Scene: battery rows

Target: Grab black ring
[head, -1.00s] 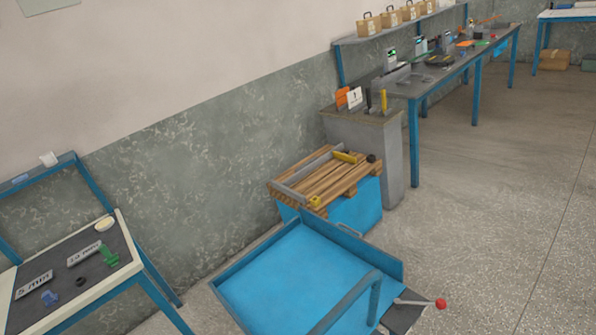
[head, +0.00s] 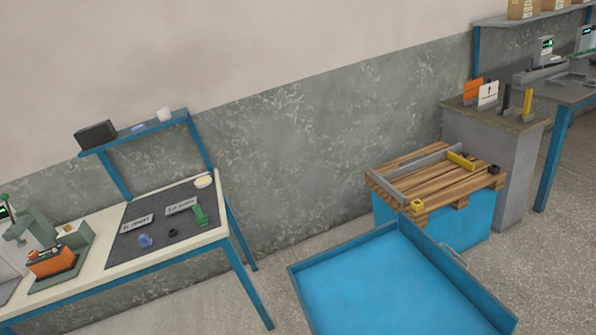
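A small black ring (head: 172,233) lies on the dark mat (head: 126,247) of the workbench at the left. It sits between a blue piece (head: 146,241) on its left and a green piece (head: 200,216) on its right. Two labelled plates, one at the left (head: 137,224) and one at the right (head: 181,206), lie behind it on the mat. My gripper is not in the picture.
A blue tray-like cart (head: 385,285) stands right of the bench. Behind it is a blue box with a wooden pallet (head: 430,185) on top. An orange device (head: 52,261) is at the bench's left. A shelf (head: 140,135) rises at the bench's back.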

